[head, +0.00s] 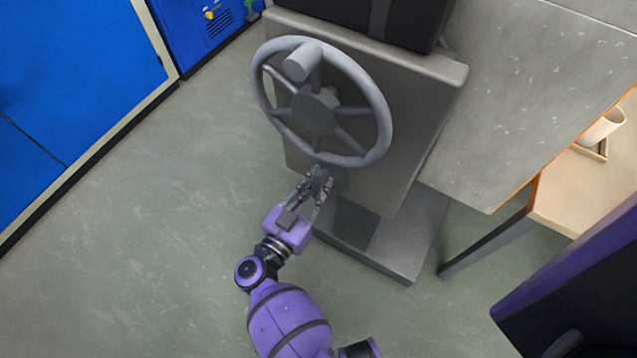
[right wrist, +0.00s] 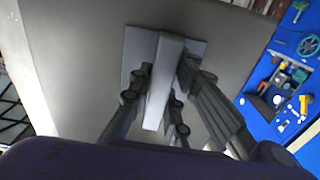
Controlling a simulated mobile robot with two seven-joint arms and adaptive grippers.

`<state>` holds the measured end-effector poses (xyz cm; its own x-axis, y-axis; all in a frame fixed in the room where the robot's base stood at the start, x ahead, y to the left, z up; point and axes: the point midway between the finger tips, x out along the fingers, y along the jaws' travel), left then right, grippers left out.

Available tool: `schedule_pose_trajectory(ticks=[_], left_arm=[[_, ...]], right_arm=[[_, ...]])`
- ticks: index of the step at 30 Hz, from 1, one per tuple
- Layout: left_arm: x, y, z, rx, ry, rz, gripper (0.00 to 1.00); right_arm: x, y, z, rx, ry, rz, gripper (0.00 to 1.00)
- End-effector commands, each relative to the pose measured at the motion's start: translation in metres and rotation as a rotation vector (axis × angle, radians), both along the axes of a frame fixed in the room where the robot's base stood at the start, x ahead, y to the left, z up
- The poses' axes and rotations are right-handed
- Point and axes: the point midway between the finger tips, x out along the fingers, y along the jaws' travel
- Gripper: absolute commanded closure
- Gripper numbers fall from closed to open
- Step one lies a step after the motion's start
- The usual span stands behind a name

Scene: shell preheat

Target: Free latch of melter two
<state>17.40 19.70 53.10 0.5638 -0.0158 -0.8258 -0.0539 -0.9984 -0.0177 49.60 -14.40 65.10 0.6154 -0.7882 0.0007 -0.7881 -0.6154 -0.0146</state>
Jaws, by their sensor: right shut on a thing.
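The melter (head: 420,110) is a grey block-shaped machine with a large grey handwheel (head: 372,85) on its front. In the right wrist view, the latch (right wrist: 168,60) is a light grey bar standing out from a square plate (right wrist: 133,55) on the machine's face. My right gripper (head: 318,180) is just below the wheel's lower rim, close to the machine's front. Its fingers, also seen in the right wrist view (right wrist: 162,98), are shut on the latch bar from both sides. In the head view the gripper mostly hides the latch. My left gripper is out of view.
A grey table (head: 540,90) stands to the right of the machine, beside a wooden surface (head: 580,190) with a white cup (head: 603,127). Blue cabinets (head: 80,80) line the left. The machine's base (head: 400,255) juts forward. The green floor (head: 150,230) at left is clear.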

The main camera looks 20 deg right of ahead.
Motion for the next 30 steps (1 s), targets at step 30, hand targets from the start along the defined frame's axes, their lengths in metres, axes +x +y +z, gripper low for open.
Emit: schedule_pose_trajectory(ticks=[30], left_arm=[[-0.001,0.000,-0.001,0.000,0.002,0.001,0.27]], right_arm=[[-0.038,0.050,-0.001,0.002,0.002,0.003,0.64]])
